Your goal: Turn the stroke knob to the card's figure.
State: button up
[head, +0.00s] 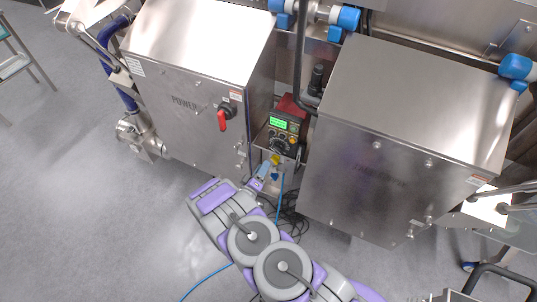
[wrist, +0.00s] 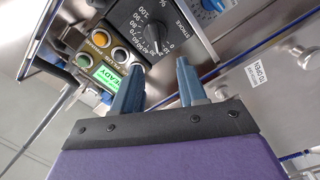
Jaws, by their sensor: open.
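The black stroke knob (wrist: 152,42) sits on a dark panel in the wrist view, with a white percent scale and the word STROKE beside it. In the head view the control unit (head: 279,134) stands in the gap between two steel cabinets, and the knob is too small there to read. My gripper (wrist: 158,66) is open, its two blue-grey fingers apart, just short of the knob and apparently not touching it. In the head view my gripper (head: 270,168) is at the front of the unit. I cannot make out the card with the figure in either view.
A green READY display (wrist: 108,80) and several round buttons sit beside the knob. Steel cabinets stand left (head: 190,120) and right (head: 370,150) of the gap. A red switch handle (head: 222,120) sticks out from the left cabinet. Cables lie on the floor below.

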aim_at(276, 152)
jog(key=b+x, duration=0.1)
jog(key=x, duration=0.7)
jog(key=shift+w+a, duration=0.3)
jog(key=d, duration=0.2)
jog(key=shift+d+r, duration=0.2)
jog(key=shift+d, duration=0.2)
jog(key=shift+c, duration=1.7)
jog(key=shift+a+f, duration=0.15)
jog(key=shift+a, duration=0.95)
grip_shut()
jog(key=shift+s+d, duration=0.1)
jog(key=shift+d, duration=0.4)
